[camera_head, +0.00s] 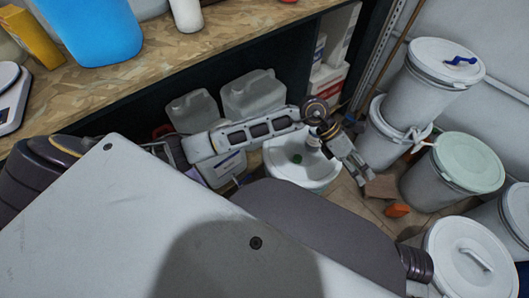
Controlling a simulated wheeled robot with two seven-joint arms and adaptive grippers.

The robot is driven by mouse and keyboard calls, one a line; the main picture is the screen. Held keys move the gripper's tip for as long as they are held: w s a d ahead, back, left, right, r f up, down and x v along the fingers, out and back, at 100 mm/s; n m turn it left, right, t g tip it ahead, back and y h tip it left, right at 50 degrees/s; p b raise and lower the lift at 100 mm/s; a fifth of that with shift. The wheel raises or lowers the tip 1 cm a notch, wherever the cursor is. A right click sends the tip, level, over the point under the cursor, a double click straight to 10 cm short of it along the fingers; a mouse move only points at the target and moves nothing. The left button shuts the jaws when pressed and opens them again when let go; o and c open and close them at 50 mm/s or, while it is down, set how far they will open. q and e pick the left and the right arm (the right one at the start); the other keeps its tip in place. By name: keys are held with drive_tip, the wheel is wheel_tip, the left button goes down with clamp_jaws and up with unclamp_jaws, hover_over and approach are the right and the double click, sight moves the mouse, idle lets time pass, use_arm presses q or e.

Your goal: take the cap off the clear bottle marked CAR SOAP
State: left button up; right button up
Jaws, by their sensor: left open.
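No CAR SOAP marking can be read, so I cannot tell which container is the clear bottle. Pale translucent jugs stand low by the bench: one (190,112) at left, one (252,92) beside it, and a labelled one (226,170) partly behind my left arm. My left gripper (362,177) is open with nothing seen between its fingers, pointing down between a round white tub (300,178) and the drums at right. A small green thing shows inside the tub's outline. My right gripper is not in view.
A wooden bench (165,50) at upper left bears a blue container (98,32) and a white bottle (187,14). Lidded drums (468,163) crowd the right side, one (432,85) raised on another. A brown block (382,187) and an orange item (397,210) lie near the gripper.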

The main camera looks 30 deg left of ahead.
use_arm(q)
drive_tip(key=d+r+n+t+h, duration=0.2)
drive_tip(key=d+r+n+h, duration=0.1)
drive_tip(key=d+r+h, duration=0.4)
drive_tip(key=w+a+r+n+t+h, duration=0.1)
drive_tip(key=w+a+r+n+t, duration=0.4)
drive_tip(key=r+n+t, duration=0.5)
drive_tip(key=w+a+f+n+t+y, duration=0.25)
drive_tip(key=a+f+n+y, duration=0.25)
drive_tip(key=a+n+y, duration=0.5)
drive_tip(key=w+a+f+n+t+y, duration=0.2)
drive_tip(key=a+f+n+t+y, duration=0.3)
drive_tip(key=a+n, duration=0.6)
drive_tip(key=s+a+f+n+g+y, duration=0.1)
drive_tip(key=s+f+n+g+y, duration=0.15)
drive_tip(key=f, duration=0.25)
drive_tip(key=s+a+f+n+g+y, duration=0.1)
drive_tip(key=s+a+f+n+g, duration=0.1)
drive_tip(key=s+f+n+g, duration=0.3)
drive_tip(key=s+f+n+g+h, duration=0.1)
drive_tip(key=s+f+n+g, duration=0.1)
drive_tip(key=s+f+g, duration=0.5)
drive_tip(key=s+f, duration=0.5)
drive_tip(key=s, duration=0.4)
drive_tip(key=shift+s+a+f+g, duration=0.3)
drive_tip(key=shift+a+g, duration=0.1)
